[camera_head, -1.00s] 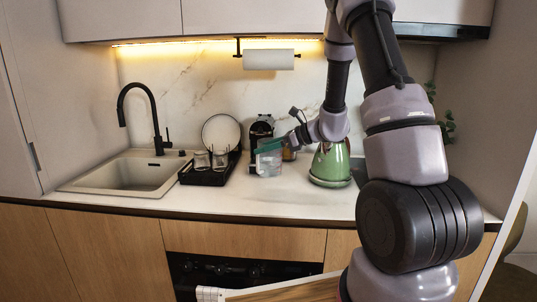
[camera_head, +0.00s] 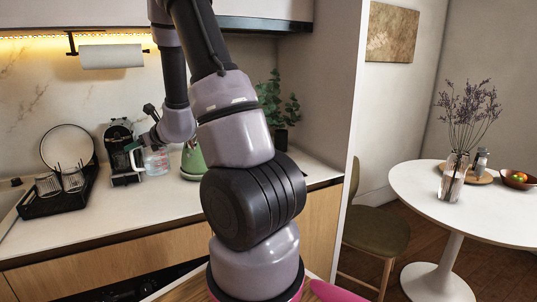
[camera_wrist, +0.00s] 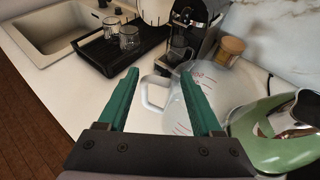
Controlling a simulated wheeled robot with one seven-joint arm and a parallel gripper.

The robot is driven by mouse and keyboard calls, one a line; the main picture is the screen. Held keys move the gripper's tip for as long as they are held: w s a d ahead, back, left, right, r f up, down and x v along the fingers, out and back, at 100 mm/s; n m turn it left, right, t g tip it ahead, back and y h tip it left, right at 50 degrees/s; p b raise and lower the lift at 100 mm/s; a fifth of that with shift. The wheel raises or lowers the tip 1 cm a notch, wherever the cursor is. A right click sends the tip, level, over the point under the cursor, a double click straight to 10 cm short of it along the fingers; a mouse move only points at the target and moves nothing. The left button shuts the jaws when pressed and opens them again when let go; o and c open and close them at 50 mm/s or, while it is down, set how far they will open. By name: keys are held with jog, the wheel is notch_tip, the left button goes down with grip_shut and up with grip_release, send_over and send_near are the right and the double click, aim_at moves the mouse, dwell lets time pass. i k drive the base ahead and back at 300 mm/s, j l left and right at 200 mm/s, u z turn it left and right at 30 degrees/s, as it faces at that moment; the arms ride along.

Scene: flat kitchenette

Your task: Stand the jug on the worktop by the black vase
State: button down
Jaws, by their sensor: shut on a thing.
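The jug (camera_head: 157,160) is clear, with red markings and a pale handle, and is between the coffee machine and the green kettle. In the wrist view the jug (camera_wrist: 222,88) is upright, its handle between the green fingers. My gripper (camera_wrist: 160,76) is shut on the jug; in the head view the gripper (camera_head: 134,152) is partly hidden by my arm. I cannot tell whether the jug's base touches the worktop (camera_head: 130,212). A dark vase (camera_head: 281,139) with a leafy plant stands at the worktop's right end, partly behind my arm.
The green kettle (camera_head: 192,162) is close right of the jug. A coffee machine (camera_head: 121,152) and a black dish rack (camera_head: 60,198) with glasses and a plate are left. A wall (camera_head: 318,95) bounds the worktop's right end. A round table (camera_head: 470,212) and chair (camera_head: 376,234) stand beyond.

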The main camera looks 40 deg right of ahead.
aim_at(308, 166)
jog(key=j+z, duration=0.2)
jog(key=z, duration=0.15)
jog(key=j+z, duration=0.35)
jog(key=l+z, duration=0.1)
jog(key=z, duration=0.25)
jog(key=i+z, duration=0.15)
jog(key=z, duration=0.25)
jog(key=i+l+z, duration=0.1)
jog(key=z, duration=0.25)
jog(key=i, duration=0.25)
